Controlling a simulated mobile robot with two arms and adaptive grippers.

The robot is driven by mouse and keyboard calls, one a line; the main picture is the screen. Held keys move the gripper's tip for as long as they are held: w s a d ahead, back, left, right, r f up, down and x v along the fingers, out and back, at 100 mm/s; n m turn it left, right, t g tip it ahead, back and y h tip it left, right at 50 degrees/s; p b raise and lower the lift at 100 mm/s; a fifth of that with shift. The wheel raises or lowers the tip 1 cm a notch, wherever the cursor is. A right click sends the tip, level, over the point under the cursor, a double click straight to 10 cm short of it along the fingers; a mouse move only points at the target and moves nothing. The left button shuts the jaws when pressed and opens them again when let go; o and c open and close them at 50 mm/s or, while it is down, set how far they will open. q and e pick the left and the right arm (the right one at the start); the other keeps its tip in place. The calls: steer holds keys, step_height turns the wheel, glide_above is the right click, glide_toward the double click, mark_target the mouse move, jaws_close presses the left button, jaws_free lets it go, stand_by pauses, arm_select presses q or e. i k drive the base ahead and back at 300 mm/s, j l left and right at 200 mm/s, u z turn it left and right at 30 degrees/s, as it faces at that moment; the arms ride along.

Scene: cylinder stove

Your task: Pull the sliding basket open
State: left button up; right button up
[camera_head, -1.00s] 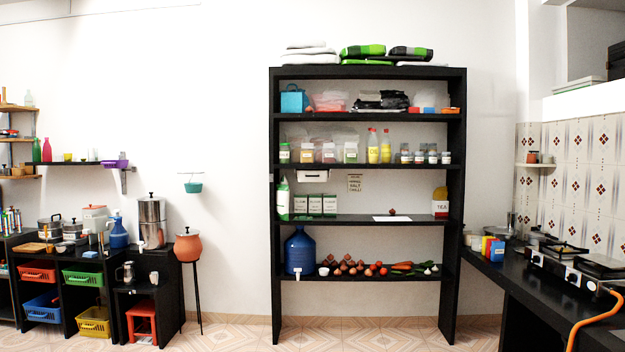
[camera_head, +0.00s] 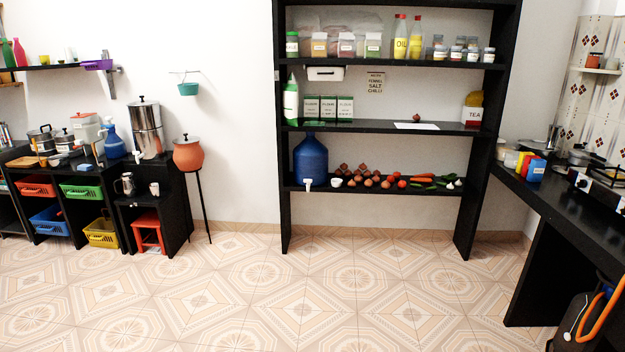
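I cannot tell which basket is the sliding one. A red basket (camera_head: 37,188), a green basket (camera_head: 81,191), a blue basket (camera_head: 49,221) and a yellow basket (camera_head: 102,233) sit in the compartments of the low black unit at the left. Neither of my grippers is in view.
The tiled floor (camera_head: 290,290) is clear before the black rack (camera_head: 283,215). A clay pot (camera_head: 188,154) stands on a thin stand left of it. A black counter (camera_head: 560,205) runs along the right, with a gas cylinder (camera_head: 575,318) and orange hose below.

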mark_target(315, 73)
steer(key=i+z, duration=0.1)
steer(key=i, duration=2.2)
